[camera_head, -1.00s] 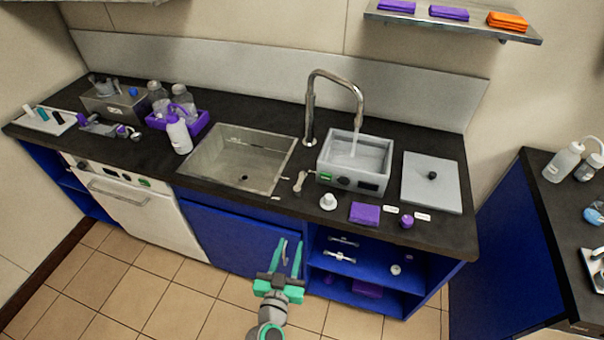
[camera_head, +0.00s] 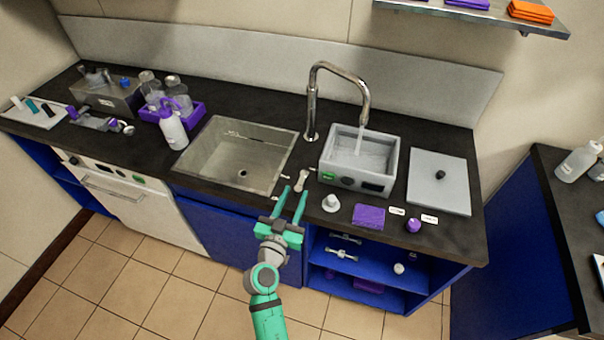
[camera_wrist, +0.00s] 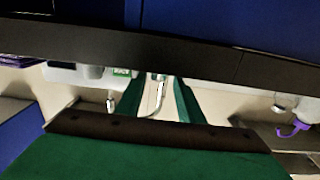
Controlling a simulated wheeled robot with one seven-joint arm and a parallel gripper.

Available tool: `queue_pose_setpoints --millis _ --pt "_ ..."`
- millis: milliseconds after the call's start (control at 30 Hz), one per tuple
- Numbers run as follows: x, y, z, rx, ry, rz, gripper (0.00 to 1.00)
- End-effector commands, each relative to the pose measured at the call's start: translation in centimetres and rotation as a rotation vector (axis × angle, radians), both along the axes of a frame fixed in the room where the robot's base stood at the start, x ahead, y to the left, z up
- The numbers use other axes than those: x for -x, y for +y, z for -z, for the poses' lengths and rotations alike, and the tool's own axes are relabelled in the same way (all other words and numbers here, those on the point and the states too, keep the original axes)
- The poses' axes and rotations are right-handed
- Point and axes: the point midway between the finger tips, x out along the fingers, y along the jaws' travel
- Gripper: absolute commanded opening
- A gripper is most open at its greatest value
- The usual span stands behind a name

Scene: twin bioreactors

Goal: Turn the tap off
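The tap (camera_head: 312,110) is a tall chrome pipe curving right over a grey box-shaped bath (camera_head: 388,178). A stream of water (camera_head: 362,142) runs from its spout into the bath. A small pale lever (camera_head: 301,180) stands on the counter in front of the tap's base, near the front edge. My gripper (camera_head: 294,192) is open and empty, its two teal fingers pointing at the counter edge just below the lever; contact cannot be told. In the wrist view, curved chrome piping (camera_wrist: 160,96), apparently the tap, shows between the open fingers.
The dark counter's front edge (camera_wrist: 120,40) crosses the wrist view. A sink (camera_head: 213,160) lies left of the lever. A white knob-like piece (camera_head: 330,203), a purple block (camera_head: 369,215) and a lid (camera_head: 439,190) lie to the right. Blue cabinets stand below.

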Motion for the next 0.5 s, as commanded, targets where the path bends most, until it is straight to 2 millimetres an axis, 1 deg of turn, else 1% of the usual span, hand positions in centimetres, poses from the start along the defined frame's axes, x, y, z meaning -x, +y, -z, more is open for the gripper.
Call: queue_pose_setpoints --millis 100,300,500 --pt "-2.1 -0.8 -0.1 0.000 -0.001 0.002 0.34" --pt "-5.4 -1.8 -0.1 -0.001 -0.001 0.000 0.34" --pt "-7.6 -2.3 0.0 0.001 0.001 -0.002 0.34"
